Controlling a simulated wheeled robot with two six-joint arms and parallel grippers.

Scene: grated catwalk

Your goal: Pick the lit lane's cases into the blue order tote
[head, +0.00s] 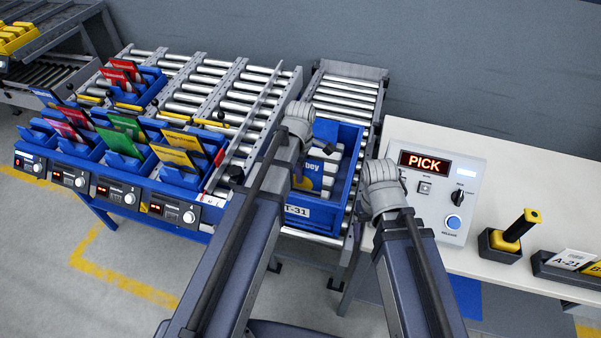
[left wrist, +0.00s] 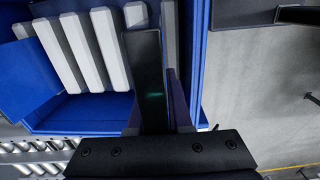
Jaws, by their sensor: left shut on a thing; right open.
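The blue order tote (head: 357,165), labelled T-31, sits on a roller conveyor at the centre. The case is mostly hidden. My left forearm covers the tote's left side in the head view. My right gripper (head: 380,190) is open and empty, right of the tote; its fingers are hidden.
Blue lane bins with red, green and yellow cases (head: 125,125) stand at left, above several digit displays (head: 115,192); which lane is lit is unclear. A panel reading PICK (head: 424,163), with buttons, stands right on a white bench (head: 545,205) with a yellow-handled tool (head: 508,235).

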